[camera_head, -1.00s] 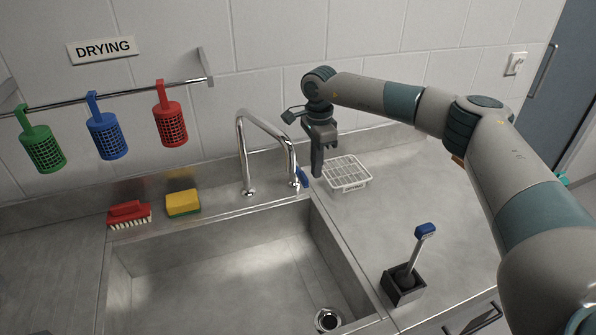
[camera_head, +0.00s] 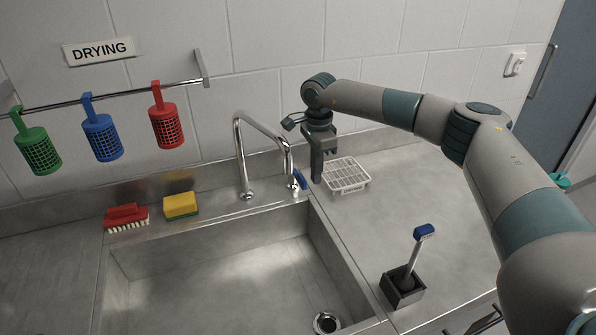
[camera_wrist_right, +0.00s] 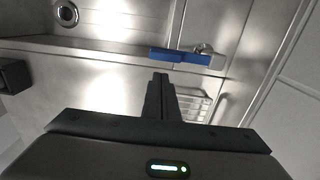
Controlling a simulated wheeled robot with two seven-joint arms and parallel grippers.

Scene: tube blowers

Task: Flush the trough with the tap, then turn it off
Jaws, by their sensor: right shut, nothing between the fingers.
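The tap (camera_head: 262,125) is a chrome arched pipe at the back rim of the steel trough (camera_head: 220,275). Its blue lever (camera_head: 300,180) is at the right foot of the arch; it also shows in the right wrist view as a blue bar (camera_wrist_right: 180,56) just beyond the fingertips. No water stream shows under the spout. The trough's drain (camera_head: 326,322) is at its front right, and also in the right wrist view (camera_wrist_right: 66,13). My right gripper (camera_head: 317,180) is shut and empty, pointing down just right of the lever, seemingly apart from it. My left gripper is out of view.
A white wire tray (camera_head: 347,175) lies right of my right gripper. A brush in a dark holder (camera_head: 402,287) stands on the right counter. A red brush (camera_head: 127,217) and a yellow sponge (camera_head: 181,205) sit on the back ledge. Coloured baskets hang from the rail (camera_head: 140,90).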

